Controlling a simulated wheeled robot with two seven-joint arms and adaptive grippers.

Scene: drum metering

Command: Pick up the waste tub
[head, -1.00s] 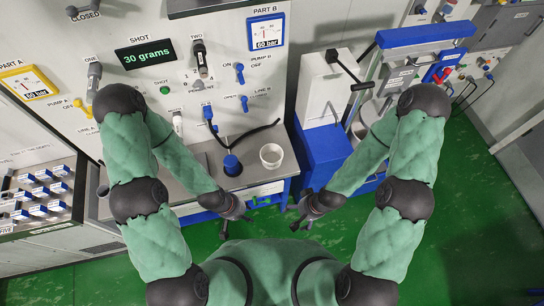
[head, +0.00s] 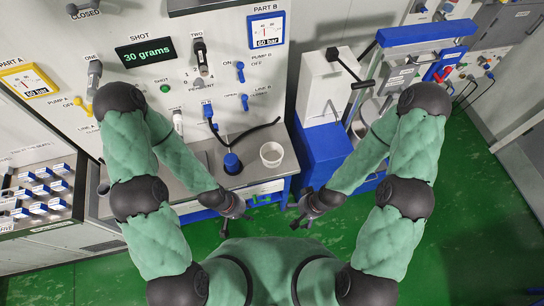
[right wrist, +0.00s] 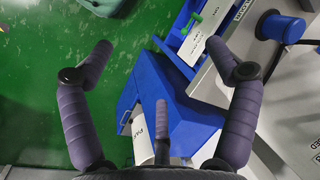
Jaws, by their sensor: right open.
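A small white open tub (head: 271,154) stands upright on the steel worktop in the head view. I take it for the waste tub; no label on it can be read. A blue cup-like piece (head: 232,163) stands just to its left; a blue cylinder on a round base (right wrist: 280,26) at the upper right of the right wrist view looks like the same piece. My left gripper (head: 237,220) is in front of the worktop, its fingers apart and empty. My right gripper (head: 294,216) is open and empty, below and right of the tub. Its spread fingers (right wrist: 160,56) show in the right wrist view.
A black hose (head: 255,130) hangs behind the tub. A white box (head: 324,88) on a blue cabinet (head: 326,150) stands right of the worktop. The dispensing panel (head: 140,30) rises behind. Green floor (head: 470,210) is clear at the right.

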